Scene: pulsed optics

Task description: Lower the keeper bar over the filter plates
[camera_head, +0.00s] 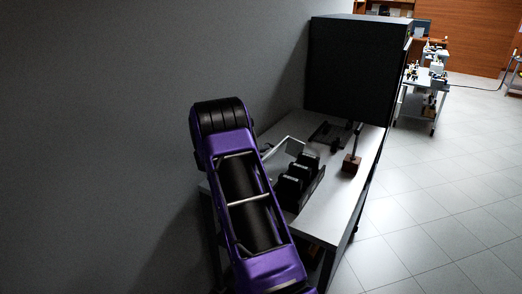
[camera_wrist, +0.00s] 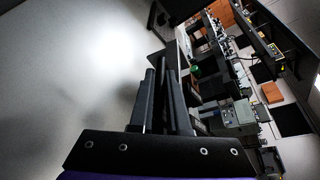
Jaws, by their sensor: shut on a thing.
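A pale bent bar (camera_head: 277,144), which looks like the keeper bar, stands raised above the table in the head view. Its left end goes behind my purple arm. A black rack with several dark upright blocks (camera_head: 299,179), which look like the filter plates, stands just in front of it. The bar is apart from the block tops. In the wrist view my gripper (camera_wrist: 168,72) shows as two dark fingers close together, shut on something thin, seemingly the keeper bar. The grip itself is too dark to make out. In the head view my arm hides the gripper.
The white table (camera_head: 335,208) has bare room at its front right. A brown block with a post (camera_head: 352,162) stands right of the rack. A flat dark part (camera_head: 326,133) lies behind. A big black box (camera_head: 357,70) rises over the far end; a grey wall runs along the left.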

